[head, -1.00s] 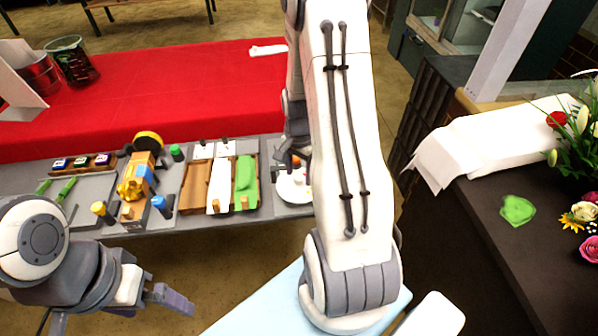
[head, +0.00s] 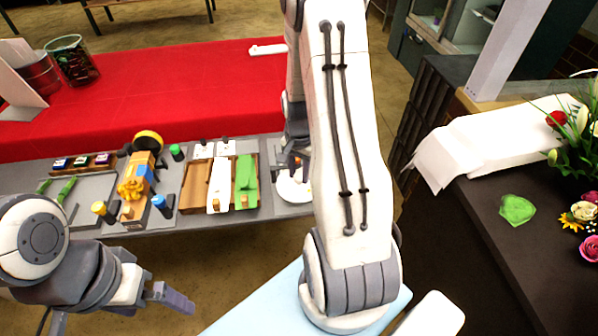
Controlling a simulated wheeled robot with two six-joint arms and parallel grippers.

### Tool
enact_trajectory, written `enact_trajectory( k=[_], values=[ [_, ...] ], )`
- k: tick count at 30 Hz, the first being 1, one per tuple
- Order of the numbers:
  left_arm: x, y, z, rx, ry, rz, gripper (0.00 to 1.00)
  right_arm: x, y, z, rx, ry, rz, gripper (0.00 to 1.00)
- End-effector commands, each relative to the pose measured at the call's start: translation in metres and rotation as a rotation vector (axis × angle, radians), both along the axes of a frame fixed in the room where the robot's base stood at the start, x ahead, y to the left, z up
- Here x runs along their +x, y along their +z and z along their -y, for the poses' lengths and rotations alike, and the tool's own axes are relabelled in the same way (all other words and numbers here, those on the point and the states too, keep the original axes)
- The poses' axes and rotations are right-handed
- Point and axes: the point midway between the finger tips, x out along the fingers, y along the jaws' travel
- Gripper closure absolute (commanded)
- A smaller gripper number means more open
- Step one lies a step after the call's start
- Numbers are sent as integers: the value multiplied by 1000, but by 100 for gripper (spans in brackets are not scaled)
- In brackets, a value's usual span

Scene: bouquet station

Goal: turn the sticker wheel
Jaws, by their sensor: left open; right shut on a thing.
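The sticker wheel, a round white disc (head: 288,191), lies at the right end of the grey workbench. My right arm hides its right part. My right gripper (head: 299,168) is at the far side of the wheel, pointing down, and is shut on a part of it that is too small and covered to make out clearly. My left gripper (head: 172,298) is open and empty, low at the left in front of the bench, well away from the wheel.
Left of the wheel are a wooden tray (head: 197,186) with white and green pieces, an orange tool with a yellow gear (head: 131,188), and several small bottles. A red cloth table (head: 180,95) lies behind. A dark counter with flowers (head: 583,211) is at the right.

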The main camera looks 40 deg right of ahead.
Motion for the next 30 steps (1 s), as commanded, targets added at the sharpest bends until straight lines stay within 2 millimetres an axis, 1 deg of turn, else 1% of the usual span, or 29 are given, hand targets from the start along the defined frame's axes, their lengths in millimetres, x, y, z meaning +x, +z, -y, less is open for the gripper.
enact_trajectory(
  k=[18, 24, 30],
  values=[
    [0, 7, 0, 0, 0, 0, 0, 0, 1, 0, 0, 487, 0, 100],
    [0, 8, 0, 0, 0, 0, 0, 0, 1, 0, 0, 599, 0, 100],
    [0, 9, 0, 0, 0, 0, 0, 0, 1, 0, 0, 664, 0, 100]
  ],
)
